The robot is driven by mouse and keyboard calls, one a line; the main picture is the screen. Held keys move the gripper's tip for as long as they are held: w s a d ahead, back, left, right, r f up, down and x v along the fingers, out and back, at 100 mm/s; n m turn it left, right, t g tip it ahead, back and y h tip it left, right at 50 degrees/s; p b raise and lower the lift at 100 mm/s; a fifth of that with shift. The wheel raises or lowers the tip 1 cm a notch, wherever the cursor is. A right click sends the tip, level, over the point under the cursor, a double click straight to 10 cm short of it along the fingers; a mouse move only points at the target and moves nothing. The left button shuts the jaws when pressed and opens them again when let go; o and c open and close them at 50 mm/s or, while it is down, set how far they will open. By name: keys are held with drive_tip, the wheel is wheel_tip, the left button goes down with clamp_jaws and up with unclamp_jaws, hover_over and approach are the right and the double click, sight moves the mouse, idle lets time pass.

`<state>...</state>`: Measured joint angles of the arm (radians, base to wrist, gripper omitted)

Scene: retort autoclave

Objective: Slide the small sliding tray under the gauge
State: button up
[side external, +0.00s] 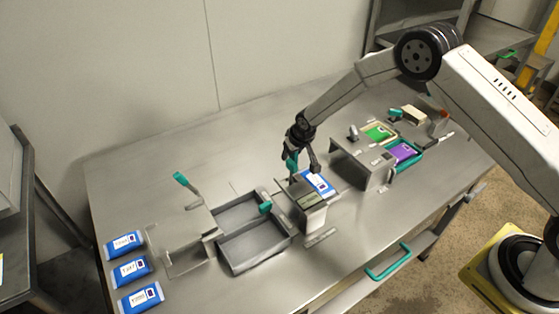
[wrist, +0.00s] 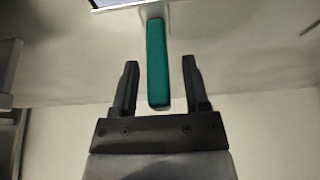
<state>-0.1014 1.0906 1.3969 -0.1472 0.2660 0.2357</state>
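My gripper (side external: 303,158) is over the middle of the steel table. In the wrist view my gripper (wrist: 160,64) is open, with a teal handle (wrist: 157,75) between its two dark fingers and gaps on both sides. The handle joins a pale plate (wrist: 128,4) at the top edge, which seems to be the small sliding tray. In the side view, the teal handle (side external: 291,162) shows beside my fingers. A blue-and-white pouch (side external: 321,183) lies just behind a grey raised stand (side external: 312,214), which looks like the gauge. The stand and pouch hide most of the tray.
A two-part grey bin (side external: 254,261) stands left of the stand. Further left are a metal fixture with a teal lever (side external: 188,189) and three blue pouches (side external: 130,270). The table's back is clear.

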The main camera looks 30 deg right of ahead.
drive_tip(key=shift+r, duration=0.15)
drive_tip(key=v, duration=0.7)
drive_tip(key=shift+s+r, duration=0.2)
drive_tip(key=shift+r, duration=0.05)
idle(0.3)
drive_tip(key=shift+r, duration=0.3)
drive_tip(key=shift+x, duration=3.9)
